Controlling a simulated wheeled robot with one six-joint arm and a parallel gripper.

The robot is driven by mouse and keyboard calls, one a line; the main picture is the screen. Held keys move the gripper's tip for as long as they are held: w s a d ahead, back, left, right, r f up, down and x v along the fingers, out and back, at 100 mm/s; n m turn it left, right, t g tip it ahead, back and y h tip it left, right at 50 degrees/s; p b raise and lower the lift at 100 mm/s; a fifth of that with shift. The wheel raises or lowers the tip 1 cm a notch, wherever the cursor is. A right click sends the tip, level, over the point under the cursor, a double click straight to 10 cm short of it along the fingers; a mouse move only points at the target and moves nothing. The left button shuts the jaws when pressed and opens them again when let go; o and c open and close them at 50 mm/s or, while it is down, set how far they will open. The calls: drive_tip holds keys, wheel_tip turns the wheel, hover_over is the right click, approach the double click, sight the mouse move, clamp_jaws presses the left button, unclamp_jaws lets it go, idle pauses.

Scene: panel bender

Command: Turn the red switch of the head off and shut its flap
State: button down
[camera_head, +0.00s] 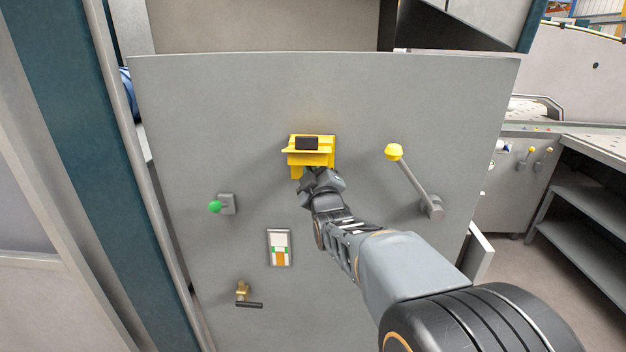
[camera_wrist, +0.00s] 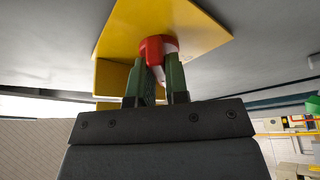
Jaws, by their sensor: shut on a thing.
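The red switch (camera_wrist: 158,46) shows in the wrist view against a yellow plate (camera_wrist: 195,30). My gripper (camera_wrist: 157,70) is shut on the red switch, with one dark green finger on each side of it. In the head view the yellow housing (camera_head: 322,158) is on the upper middle of the grey panel, with a black block (camera_head: 307,143) on top. My gripper (camera_head: 305,178) reaches it from below. The switch is hidden there behind the housing and my gripper. I cannot tell which yellow part is the flap, or how far the switch is turned.
The grey panel (camera_head: 230,100) also bears a yellow-knobbed lever (camera_head: 413,178) to the right, a green knob (camera_head: 215,207) to the left, a small gauge (camera_head: 279,248) below, and a brass valve with a black handle (camera_head: 243,295) at lower left. A grey shelf unit (camera_head: 590,215) stands at right.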

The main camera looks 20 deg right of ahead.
drive_tip(key=shift+n+y+b, duration=0.6)
drive_tip(key=shift+n+b, duration=0.1)
drive_tip(key=shift+n, duration=0.7)
drive_tip(key=shift+r+g, duration=0.1)
drive_tip(key=shift+g, duration=0.2)
drive_tip(key=c, duration=1.1)
unclamp_jaws()
drive_tip(key=shift+s, duration=0.1)
